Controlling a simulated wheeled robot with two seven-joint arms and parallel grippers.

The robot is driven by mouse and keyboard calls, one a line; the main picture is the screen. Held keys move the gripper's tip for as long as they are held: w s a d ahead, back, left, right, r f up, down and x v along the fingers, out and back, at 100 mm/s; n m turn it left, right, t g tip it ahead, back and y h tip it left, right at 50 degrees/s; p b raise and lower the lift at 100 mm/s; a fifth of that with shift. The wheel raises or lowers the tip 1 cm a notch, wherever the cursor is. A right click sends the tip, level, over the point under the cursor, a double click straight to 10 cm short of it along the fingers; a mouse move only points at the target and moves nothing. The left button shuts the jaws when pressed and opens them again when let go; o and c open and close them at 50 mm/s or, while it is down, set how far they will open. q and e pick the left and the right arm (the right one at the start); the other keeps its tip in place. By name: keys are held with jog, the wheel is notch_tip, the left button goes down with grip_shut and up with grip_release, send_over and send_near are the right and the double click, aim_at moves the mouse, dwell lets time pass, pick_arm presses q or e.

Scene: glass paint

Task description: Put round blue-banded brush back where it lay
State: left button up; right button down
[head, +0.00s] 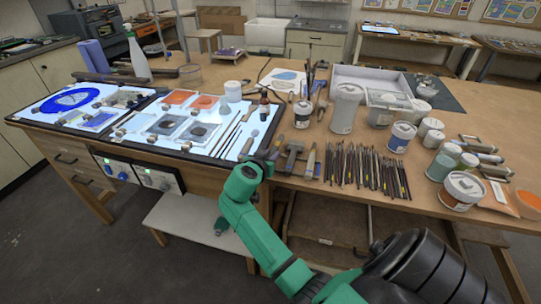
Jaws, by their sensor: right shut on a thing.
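My right arm reaches in from the bottom right, and its gripper (266,160) is at the table's front edge, at the right corner of the light panel. The gripper is shut on a thin dark-handled brush (275,127), which slants up from it. The brush is small here, and I cannot make out a blue band or its head shape. A long row of brushes (366,168) lies side by side on the wood to the right. A few thin tools (229,132) lie on the lit panel just left of the gripper. My left gripper is not in view.
The light panel (165,146) carries glass pieces and a white cup (233,91). A tall white canister (345,108) and several paint jars (460,190) stand behind and right of the brush row.

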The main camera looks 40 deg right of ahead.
jog(key=shift+f+b, duration=0.25)
jog(key=shift+b, duration=0.1)
dwell(0.4)
jog(key=c, duration=0.6)
grip_release()
